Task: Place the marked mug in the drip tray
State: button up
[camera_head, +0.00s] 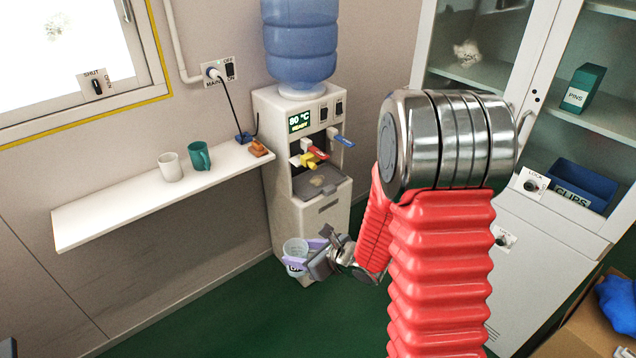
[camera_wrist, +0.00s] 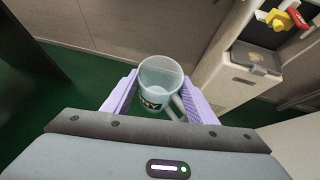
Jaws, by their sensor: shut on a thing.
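The marked mug (camera_head: 295,252) is pale grey with a dark label on its side. My gripper (camera_head: 306,258) is shut on it and holds it low in front of the water dispenser, below the drip tray. In the wrist view the mug (camera_wrist: 158,88) sits upright between the lilac fingers of my gripper (camera_wrist: 160,98), its open top facing up and its handle to the lower right. The drip tray (camera_head: 322,184) is a dark recess on the dispenser's front, under the taps. It also shows in the wrist view (camera_wrist: 256,58), above and right of the mug.
The water dispenser (camera_head: 285,215) has red, yellow and blue tap levers (camera_head: 314,152) over the tray. A white shelf (camera_head: 110,213) to its left carries a white mug (camera_head: 170,167) and a teal mug (camera_head: 199,156). A cabinet (camera_head: 540,240) stands at right, a cardboard box (camera_head: 585,325) before it.

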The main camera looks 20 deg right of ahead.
aim_at(335, 180)
jog(key=z, duration=0.05)
jog(key=i, duration=0.95)
jog(key=u, duration=0.05)
